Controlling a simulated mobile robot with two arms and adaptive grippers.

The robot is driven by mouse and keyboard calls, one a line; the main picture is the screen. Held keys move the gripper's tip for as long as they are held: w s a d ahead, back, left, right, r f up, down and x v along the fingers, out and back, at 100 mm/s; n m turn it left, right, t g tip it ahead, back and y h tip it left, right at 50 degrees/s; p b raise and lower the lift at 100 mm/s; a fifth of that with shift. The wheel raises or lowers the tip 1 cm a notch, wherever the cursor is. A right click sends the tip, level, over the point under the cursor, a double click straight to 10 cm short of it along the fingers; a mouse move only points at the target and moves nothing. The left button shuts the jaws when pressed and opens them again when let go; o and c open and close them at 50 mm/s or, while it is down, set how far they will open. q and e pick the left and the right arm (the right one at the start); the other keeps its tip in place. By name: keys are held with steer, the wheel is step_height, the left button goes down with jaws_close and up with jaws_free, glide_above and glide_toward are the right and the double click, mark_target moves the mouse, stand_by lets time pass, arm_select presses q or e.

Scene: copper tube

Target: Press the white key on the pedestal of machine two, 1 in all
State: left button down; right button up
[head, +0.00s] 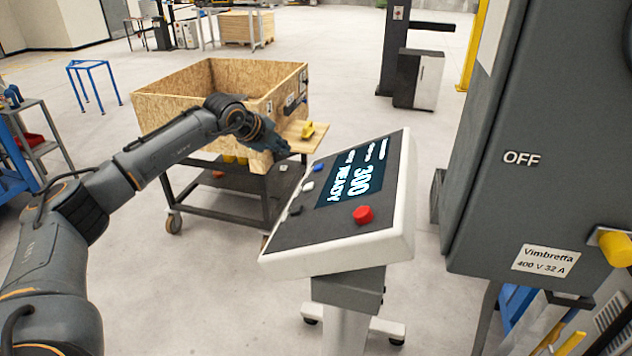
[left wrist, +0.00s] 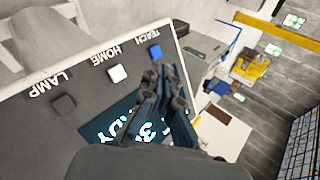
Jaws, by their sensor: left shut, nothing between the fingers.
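The pedestal (head: 285,240) carries a tilted grey panel with a white rim and a lit screen (head: 350,183) reading "300" and "READY". The white key (head: 308,187) sits between a blue key (head: 320,168) and a black key (head: 295,210). In the left wrist view the white key (left wrist: 117,73) is beside the label HOME, the blue key (left wrist: 155,52) by TEACH and the dark key (left wrist: 63,103) by LAMP. My left gripper (head: 287,150) is shut and empty, apart from the keys. In the wrist view its fingertips (left wrist: 153,72) appear near the blue key. My right gripper is out of view.
A red button (head: 363,215) is on the panel's near part. A grey cabinet (head: 490,190) marked OFF stands close at right. A wooden crate (head: 190,105) on a dark cart (head: 210,190) is behind my left arm. Open floor lies left of the pedestal.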

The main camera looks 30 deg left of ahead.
mark_target(309, 187)
arm_select(q)
steer(key=shift+d, duration=0.1)
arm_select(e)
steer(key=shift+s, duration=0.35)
arm_select(q)
steer(key=shift+f, duration=0.15)
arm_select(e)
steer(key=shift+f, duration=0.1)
